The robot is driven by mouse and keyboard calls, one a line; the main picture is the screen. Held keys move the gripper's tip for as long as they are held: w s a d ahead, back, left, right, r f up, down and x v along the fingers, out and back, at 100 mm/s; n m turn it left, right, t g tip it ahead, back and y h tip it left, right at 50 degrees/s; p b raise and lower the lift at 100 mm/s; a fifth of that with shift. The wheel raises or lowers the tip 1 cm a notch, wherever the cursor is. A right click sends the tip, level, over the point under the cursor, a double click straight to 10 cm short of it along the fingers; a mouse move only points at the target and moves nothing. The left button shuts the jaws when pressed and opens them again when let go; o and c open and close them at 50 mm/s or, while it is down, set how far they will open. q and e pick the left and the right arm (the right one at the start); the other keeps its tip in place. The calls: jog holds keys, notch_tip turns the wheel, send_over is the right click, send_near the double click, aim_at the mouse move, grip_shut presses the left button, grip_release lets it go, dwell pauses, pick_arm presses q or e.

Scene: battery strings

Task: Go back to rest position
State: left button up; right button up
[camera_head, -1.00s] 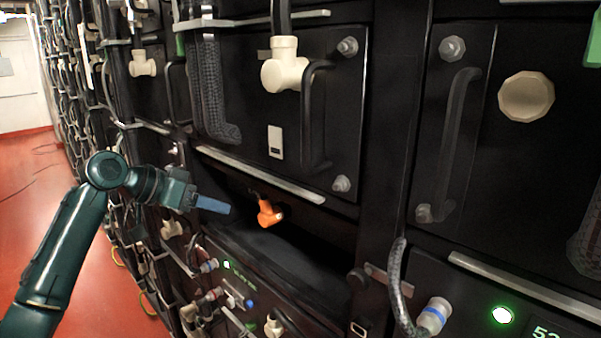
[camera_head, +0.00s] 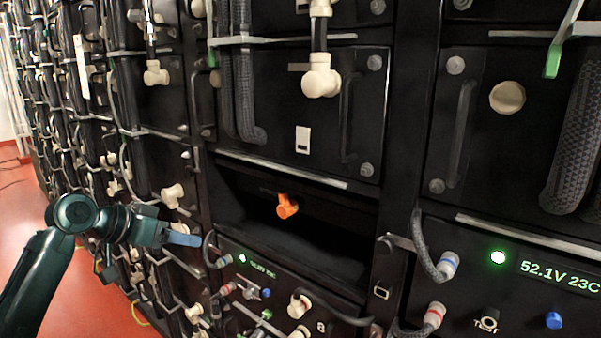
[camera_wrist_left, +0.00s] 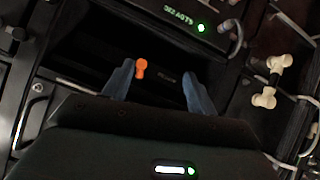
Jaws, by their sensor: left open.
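My left gripper (camera_head: 184,239) is at the left in the head view, in front of the battery racks. Its blue fingers are spread apart and nothing is between them in the left wrist view (camera_wrist_left: 158,88). An orange connector (camera_head: 287,205) sits in the dark open slot (camera_head: 335,224) of the rack, up and to the right of the gripper and apart from it. The connector also shows in the left wrist view (camera_wrist_left: 141,68), beyond the fingers. My right gripper is in neither view.
Black battery modules (camera_head: 355,110) with handles, cables and white connectors (camera_head: 321,75) fill the rack. A lower panel has a green light and a display (camera_head: 560,275) reading 52.1V 23C. Red floor (camera_head: 90,290) is open at the left.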

pick_arm(q)
jog(key=s+d+f+n+y, duration=0.1)
jog(key=s+d+f, duration=0.15)
jog(key=f, duration=0.55)
jog(key=s+d+f+n+t+y, duration=0.1)
jog(key=s+f, duration=0.3)
jog(key=f, duration=0.5)
jog(key=s+d+f+y, duration=0.1)
jog(key=s+d+f, duration=0.15)
jog(key=f, duration=0.55)
jog(key=s+d+f, duration=0.2)
jog(key=s+f, duration=0.2)
jog(key=s, duration=0.6)
jog(key=s+d+f+n+t+y, duration=0.1)
jog(key=s+f, duration=0.3)
jog(key=s, duration=0.7)
jog(key=shift+d+y, duration=0.3)
jog(key=shift+d, duration=0.1)
